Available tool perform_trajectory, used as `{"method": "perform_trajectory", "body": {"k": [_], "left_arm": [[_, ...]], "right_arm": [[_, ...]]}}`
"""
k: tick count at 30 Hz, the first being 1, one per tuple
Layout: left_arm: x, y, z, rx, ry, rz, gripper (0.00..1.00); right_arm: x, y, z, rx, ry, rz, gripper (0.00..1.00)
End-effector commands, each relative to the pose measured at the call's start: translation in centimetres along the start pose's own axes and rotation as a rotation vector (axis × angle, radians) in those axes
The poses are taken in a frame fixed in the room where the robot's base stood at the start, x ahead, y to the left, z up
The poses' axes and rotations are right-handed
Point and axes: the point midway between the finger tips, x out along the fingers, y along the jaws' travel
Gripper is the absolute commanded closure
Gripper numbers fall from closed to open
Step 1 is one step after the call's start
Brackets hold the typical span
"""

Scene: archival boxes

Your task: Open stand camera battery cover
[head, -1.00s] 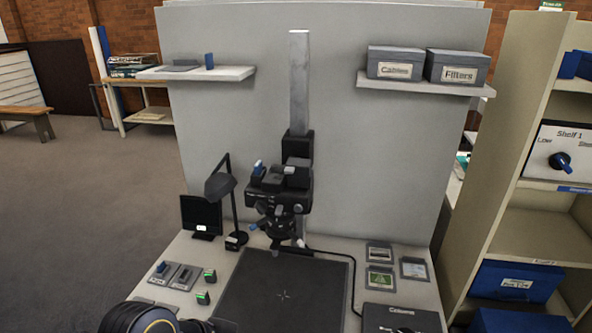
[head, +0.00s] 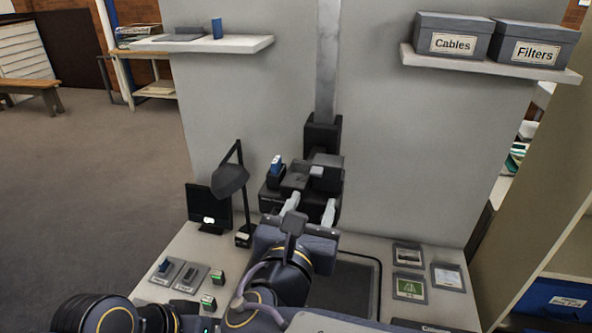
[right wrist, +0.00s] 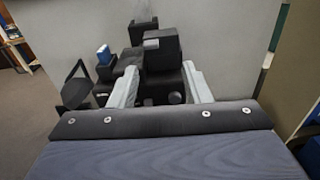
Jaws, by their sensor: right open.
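The dark stand camera (head: 326,163) is mounted on the grey column (head: 328,70) behind the copy table. Its lower front is largely hidden by my right arm in the head view. It also shows in the right wrist view (right wrist: 163,50). I cannot make out the battery cover for certain. My right gripper (head: 310,207) is open, its two pale fingers pointing at the camera's front. In the right wrist view its fingers (right wrist: 161,80) stand left and right of the camera's lower part, with nothing held between them; contact cannot be told. My left gripper is not in view.
A desk lamp (head: 230,180) and small monitor (head: 208,210) stand left of the camera. Switch plates (head: 190,277) and small cards (head: 408,290) lie on the table. Shelves with boxes (head: 455,40) hang on the wall. The dark mat (head: 360,278) is partly covered by my arm.

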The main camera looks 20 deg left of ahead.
Motion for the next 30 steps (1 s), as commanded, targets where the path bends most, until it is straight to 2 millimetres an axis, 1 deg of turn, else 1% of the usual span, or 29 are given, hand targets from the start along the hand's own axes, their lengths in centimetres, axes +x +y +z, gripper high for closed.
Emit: {"method": "perform_trajectory", "body": {"k": [1, 5, 12, 18, 22, 28, 29, 30], "left_arm": [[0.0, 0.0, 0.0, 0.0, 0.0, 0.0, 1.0], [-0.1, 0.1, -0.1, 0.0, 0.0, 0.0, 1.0], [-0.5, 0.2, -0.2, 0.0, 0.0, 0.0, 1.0], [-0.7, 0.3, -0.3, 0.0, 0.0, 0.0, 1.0], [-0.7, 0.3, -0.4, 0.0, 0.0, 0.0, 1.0], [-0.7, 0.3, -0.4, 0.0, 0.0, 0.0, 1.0], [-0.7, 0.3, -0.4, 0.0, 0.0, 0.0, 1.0], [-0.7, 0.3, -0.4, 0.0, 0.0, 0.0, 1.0]], "right_arm": [[-0.3, 0.8, 0.2, -0.021, -0.019, 0.017, 0.56], [0.6, 1.2, 0.4, -0.034, -0.032, 0.024, 0.56], [4.6, 1.1, 0.5, -0.032, -0.029, 0.021, 0.56], [6.8, 1.2, 0.5, -0.03, -0.028, 0.023, 0.56], [7.3, 1.2, 0.5, -0.03, -0.027, 0.023, 0.56], [7.4, 1.2, 0.5, -0.029, -0.027, 0.024, 0.56], [7.4, 1.2, 0.5, -0.029, -0.027, 0.024, 0.58], [7.3, 1.2, 0.5, -0.029, -0.027, 0.024, 0.63]]}}
